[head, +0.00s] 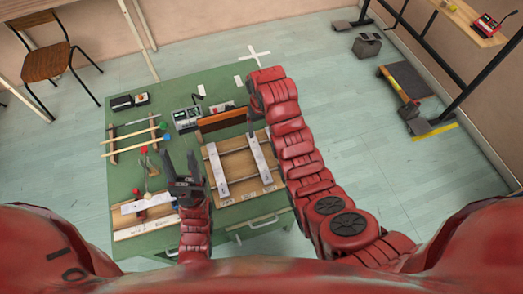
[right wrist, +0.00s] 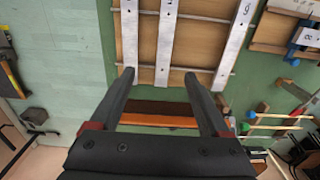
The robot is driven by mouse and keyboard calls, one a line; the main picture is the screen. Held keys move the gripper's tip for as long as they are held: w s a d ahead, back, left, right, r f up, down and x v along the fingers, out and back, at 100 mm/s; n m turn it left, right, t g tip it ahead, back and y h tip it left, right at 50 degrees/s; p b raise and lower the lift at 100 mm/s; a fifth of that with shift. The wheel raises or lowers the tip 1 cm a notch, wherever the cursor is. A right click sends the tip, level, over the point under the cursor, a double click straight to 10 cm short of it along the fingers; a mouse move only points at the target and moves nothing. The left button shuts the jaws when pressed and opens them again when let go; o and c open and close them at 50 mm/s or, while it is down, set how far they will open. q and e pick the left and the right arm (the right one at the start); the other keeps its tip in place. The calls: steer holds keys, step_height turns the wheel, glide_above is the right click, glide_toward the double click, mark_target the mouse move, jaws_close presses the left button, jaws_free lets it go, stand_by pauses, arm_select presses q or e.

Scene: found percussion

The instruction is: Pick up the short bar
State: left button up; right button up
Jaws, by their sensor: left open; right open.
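A wooden frame (head: 237,190) on the green table carries pale metal bars. The head view shows a left bar (head: 217,172) and a middle bar (head: 259,160). The right wrist view shows three, including one at the left (right wrist: 130,30) that ends higher than the middle bar (right wrist: 166,40) and the right bar (right wrist: 236,42). That left one looks shortest; my right arm hides it in the head view. My right gripper (right wrist: 159,75) is open and empty, above the bars' far ends. My left gripper (head: 180,158) is open and empty, left of the frame.
Another wooden stand (head: 148,224) with a pale plate sits at the table's near left. Coloured-head mallets (head: 135,138) lie behind it. A grey device (head: 187,119) and an orange-brown wooden piece (head: 222,119) stand at the back.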

steer(key=b, duration=0.6)
glide_above(259, 156)
steer(key=f, duration=1.1)
steer(key=shift+d, duration=0.35)
steer(key=shift+s+f, duration=0.1)
steer(key=shift+f, duration=0.4)
steer(key=shift+a+f+p, duration=0.25)
steer(key=shift+f+p, duration=0.5)
steer(key=shift+p, duration=0.1)
steer(key=shift+a+f+p, duration=0.1)
steer(key=shift+f+p, duration=0.3)
steer(key=shift+f, duration=1.5)
